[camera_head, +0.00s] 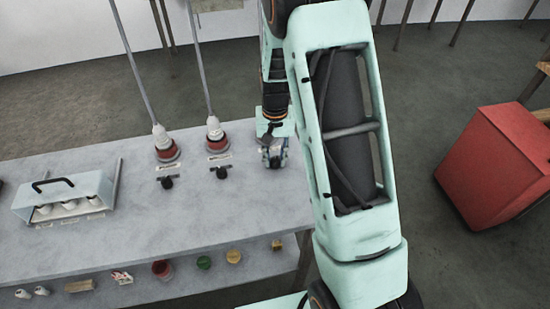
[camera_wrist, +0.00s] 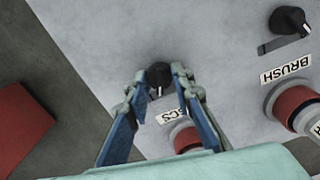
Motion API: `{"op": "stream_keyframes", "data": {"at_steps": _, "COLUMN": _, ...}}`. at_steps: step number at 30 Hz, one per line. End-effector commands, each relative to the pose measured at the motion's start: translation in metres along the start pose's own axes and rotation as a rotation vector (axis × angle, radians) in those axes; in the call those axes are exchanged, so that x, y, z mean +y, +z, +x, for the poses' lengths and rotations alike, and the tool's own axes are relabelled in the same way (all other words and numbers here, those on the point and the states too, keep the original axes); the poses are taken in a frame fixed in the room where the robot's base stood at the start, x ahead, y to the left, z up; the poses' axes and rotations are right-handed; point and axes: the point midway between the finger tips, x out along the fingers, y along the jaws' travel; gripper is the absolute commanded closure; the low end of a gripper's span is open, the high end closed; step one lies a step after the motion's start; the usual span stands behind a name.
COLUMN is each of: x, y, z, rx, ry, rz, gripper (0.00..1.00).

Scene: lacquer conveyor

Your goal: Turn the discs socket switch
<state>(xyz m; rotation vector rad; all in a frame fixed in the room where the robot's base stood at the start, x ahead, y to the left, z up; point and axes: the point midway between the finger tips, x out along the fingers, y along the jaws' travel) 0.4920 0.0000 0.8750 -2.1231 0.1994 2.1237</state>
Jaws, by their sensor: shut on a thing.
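The discs socket switch (camera_wrist: 158,73), a black round knob with a pale pointer mark, sits on the grey panel between my fingertips in the wrist view. Its label, ending in "CS" (camera_wrist: 171,116), is partly covered by a finger. My gripper (camera_wrist: 161,82) has blue fingers and is shut on the knob, one fingertip on each side. The red discs socket (camera_wrist: 186,138) shows partly behind the right finger. In the head view my gripper (camera_head: 272,158) is low over the table's right end, and it hides the discs switch there.
The brush switch (camera_wrist: 288,21) and red brush socket (camera_wrist: 293,104) lie to the right in the wrist view. In the head view, two red plugs with cables (camera_head: 166,150) (camera_head: 216,139) stand on the table (camera_head: 120,245). A red box (camera_head: 495,165) stands right.

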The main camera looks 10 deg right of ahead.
Motion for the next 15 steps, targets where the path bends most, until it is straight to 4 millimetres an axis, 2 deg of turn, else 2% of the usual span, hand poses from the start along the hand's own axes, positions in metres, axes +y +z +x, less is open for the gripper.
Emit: {"op": "stream_keyframes", "data": {"at_steps": 15, "x": 0.0003, "y": -0.0010, "z": 0.0009, "rx": 0.003, "ry": 0.000, "rz": -0.432, "gripper": 1.00}}
